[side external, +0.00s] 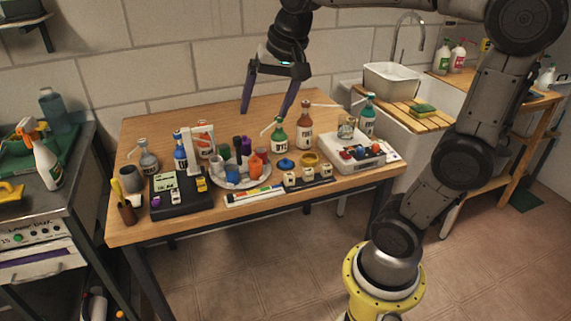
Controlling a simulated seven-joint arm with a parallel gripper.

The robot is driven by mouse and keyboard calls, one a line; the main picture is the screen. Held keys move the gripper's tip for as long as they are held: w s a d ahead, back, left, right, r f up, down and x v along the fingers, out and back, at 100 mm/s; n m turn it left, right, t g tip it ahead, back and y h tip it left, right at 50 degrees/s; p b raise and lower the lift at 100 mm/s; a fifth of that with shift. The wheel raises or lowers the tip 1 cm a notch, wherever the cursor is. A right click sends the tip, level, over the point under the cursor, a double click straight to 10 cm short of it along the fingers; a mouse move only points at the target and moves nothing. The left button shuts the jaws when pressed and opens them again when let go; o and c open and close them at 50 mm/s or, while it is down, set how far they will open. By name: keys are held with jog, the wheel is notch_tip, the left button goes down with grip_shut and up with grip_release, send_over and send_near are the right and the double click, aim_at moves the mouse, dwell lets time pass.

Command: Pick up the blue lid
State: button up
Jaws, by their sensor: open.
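The blue lid (286,163) appears as a small round blue piece on the wooden table, just right of the round plate and left of a yellow ring-shaped piece (309,159). My gripper (266,112) hangs above the back of the table with its two purple-grey fingers spread wide. It is open and empty. In the picture it is above and a little left of the lid, clearly apart from it. Nothing appears to cover the lid.
A green bottle (279,134) and a brown bottle (305,125) stand behind the lid. A plate (263,180) crowded with cups is to its left. Small white blocks (290,180) stand in front. A white box (345,162) is at right. The table's back left is clear.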

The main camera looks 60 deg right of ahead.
jog(key=w+d+f+m+g, duration=0.1)
jog(key=w+d+f+m, duration=0.15)
jog(key=w+d, duration=0.4)
jog(key=m+g+y, duration=0.1)
jog(key=m+g, duration=0.2)
jog(key=m, duration=0.2)
send_over(286, 159)
notch_tip(286, 159, down, 14)
notch_tip(286, 159, down, 8)
jog(key=shift+w+a+r, duration=0.1)
jog(key=shift+r, duration=0.05)
jog(key=shift+f, duration=2.65)
grip_shut()
